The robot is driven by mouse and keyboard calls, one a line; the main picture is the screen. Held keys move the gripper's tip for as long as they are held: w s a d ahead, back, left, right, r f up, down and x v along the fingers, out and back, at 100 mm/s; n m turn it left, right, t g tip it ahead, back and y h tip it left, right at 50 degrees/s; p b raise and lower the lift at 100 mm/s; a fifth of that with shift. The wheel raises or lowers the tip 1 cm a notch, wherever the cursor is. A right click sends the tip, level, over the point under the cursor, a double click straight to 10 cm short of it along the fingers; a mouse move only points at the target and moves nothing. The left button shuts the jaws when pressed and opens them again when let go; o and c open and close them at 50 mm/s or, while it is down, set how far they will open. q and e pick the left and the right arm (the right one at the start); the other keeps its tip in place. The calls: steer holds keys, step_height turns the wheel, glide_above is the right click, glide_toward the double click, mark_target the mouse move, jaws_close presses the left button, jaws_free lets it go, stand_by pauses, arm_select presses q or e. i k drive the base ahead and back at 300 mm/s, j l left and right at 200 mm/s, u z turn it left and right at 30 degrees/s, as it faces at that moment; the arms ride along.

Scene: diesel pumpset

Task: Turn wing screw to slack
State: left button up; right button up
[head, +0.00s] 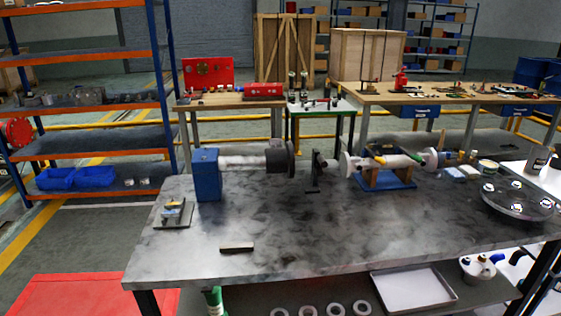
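I cannot single out the wing screw at this size. A blue block stand (206,174) on the grey workbench (290,230) carries a horizontal light shaft with a dark cylinder and flange (280,157) at its right end. A dark upright support (315,171) stands right of the flange, apart from it. Further right, a blue cradle (385,181) with wooden blocks holds a light flanged pipe (398,162), with small yellow and green parts on it. A small fixture on a flat plate (174,213) sits at the bench's left. Neither of my grippers shows.
A small dark bar (236,248) lies near the front edge. A tray (413,288) and several rings are below. The bench's front middle is mostly clear.

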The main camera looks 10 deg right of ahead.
mark_target(272, 141)
steer(key=i+l, duration=0.1)
steer(key=l, duration=0.3)
steer(key=i+l, duration=0.15)
steer(key=l, duration=0.25)
steer(key=i+l+z, duration=0.1)
steer(key=l, duration=0.3)
steer(key=i+l, duration=0.15)
steer(key=l, duration=0.25)
steer(key=i+l, duration=0.15)
steer(key=l, duration=0.2)
steer(key=i+l+z, duration=0.1)
steer(key=l, duration=0.3)
steer(key=i+l, duration=0.15)
steer(key=l, duration=0.25)
